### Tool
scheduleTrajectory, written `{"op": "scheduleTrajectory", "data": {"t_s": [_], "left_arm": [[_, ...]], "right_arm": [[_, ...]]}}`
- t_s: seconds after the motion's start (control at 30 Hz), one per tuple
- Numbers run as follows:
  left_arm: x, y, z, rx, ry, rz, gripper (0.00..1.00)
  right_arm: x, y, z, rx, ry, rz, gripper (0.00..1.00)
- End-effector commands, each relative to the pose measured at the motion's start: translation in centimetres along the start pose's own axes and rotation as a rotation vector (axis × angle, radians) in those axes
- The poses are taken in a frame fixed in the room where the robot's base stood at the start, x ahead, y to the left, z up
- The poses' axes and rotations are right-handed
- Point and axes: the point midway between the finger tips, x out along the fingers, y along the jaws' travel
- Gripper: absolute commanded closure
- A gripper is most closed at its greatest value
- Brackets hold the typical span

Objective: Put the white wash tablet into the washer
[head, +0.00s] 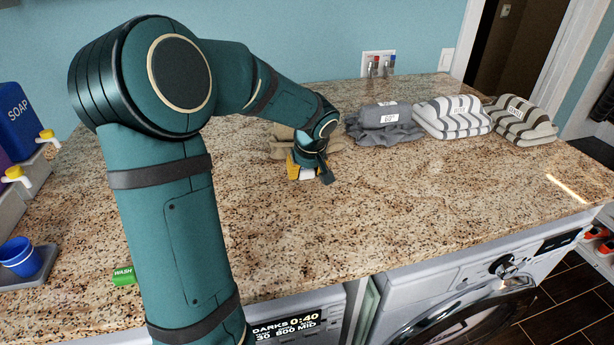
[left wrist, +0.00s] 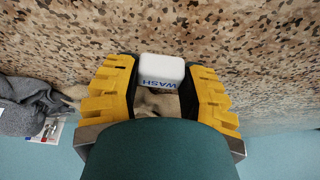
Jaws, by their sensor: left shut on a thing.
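The white wash tablet (left wrist: 162,68), with blue WASH lettering, sits between the yellow fingers of my left gripper (head: 308,174). The gripper is shut on it; in the head view the tablet (head: 306,175) shows as a small white patch at the fingertips, low over the granite counter. I cannot tell whether it touches the counter. Below the counter is a front-loading machine (head: 440,288) at right with a round door, and another machine with a lit display (head: 290,328) reading DARKS 0:40, partly hidden by my left arm. My right gripper is not in view.
Folded towels in grey (head: 385,122), grey-white stripes (head: 450,117) and brown stripes (head: 522,121) lie along the back; a tan one (head: 282,140) is behind my gripper. A green WASH block (head: 123,275), blue cup (head: 19,256) and soap bottles (head: 16,118) are left. The counter's middle is clear.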

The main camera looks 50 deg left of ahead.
Motion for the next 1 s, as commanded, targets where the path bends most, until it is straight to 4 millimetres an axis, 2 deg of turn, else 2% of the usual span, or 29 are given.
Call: {"op": "scheduleTrajectory", "data": {"t_s": [0.03,0.13,0.6,0.63,0.7,1.0], "left_arm": [[0.8,0.0,0.3,0.001,-0.002,-0.002,0.84],[1.6,0.0,0.7,0.0,0.0,0.0,0.84],[2.1,0.0,0.8,-0.001,0.001,0.001,0.84],[2.0,0.0,0.8,-0.001,0.001,0.001,0.48],[2.0,0.0,0.8,-0.001,0.001,0.001,0.3],[1.9,0.0,0.8,-0.001,0.001,0.001,0.3]], "right_arm": [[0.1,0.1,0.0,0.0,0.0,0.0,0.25],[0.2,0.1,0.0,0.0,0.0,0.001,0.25],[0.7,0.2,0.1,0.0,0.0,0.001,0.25],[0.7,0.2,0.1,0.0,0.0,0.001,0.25],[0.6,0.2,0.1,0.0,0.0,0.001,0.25],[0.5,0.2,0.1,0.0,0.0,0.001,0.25]]}}
